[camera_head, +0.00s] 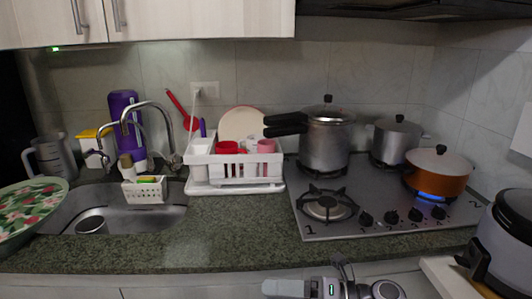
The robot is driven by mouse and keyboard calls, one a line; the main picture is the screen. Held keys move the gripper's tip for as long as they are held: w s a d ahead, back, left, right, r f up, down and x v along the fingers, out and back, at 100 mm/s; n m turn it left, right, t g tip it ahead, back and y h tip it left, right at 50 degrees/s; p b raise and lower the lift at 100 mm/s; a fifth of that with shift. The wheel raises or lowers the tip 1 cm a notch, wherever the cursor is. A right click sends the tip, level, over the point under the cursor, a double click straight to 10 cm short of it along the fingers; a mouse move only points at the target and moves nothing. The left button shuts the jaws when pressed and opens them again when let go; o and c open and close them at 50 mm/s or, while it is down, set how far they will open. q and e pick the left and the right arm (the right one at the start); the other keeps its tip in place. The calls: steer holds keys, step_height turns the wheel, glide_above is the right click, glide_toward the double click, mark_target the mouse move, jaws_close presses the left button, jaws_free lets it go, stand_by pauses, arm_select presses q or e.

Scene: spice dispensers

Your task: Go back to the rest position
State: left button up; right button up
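Part of an arm of mine, most likely the right one, shows at the bottom edge just right of the middle. A small dark part that looks like my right gripper (343,268) sticks up there, in front of the cabinet face below the counter edge. It is small and cut off by the frame, so its fingers cannot be made out. I see nothing held in it. My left gripper is not in view.
The granite counter (240,225) has bare room in the middle. The stove (375,205) holds several pots; a blue flame burns under the orange pot (438,172). A dish rack (235,170) stands beside the sink (120,215). A dark appliance (510,235) is at right.

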steer(key=s+d+f+m+t+h, duration=0.2)
steer(key=d+f+m+t+h, duration=0.4)
steer(key=m, duration=0.7)
steer(key=s+d+f+m+t+h, duration=0.3)
steer(key=m+t, duration=0.4)
steer(key=m, duration=0.6)
steer(key=s+d+f+m+g+h, duration=0.5)
steer(key=s+d+f+m, duration=0.3)
steer(key=s+f, duration=0.4)
steer(key=shift+s+d+m+h, duration=0.15)
steer(key=shift+d+m+h, duration=0.3)
steer(key=shift+m, duration=0.35)
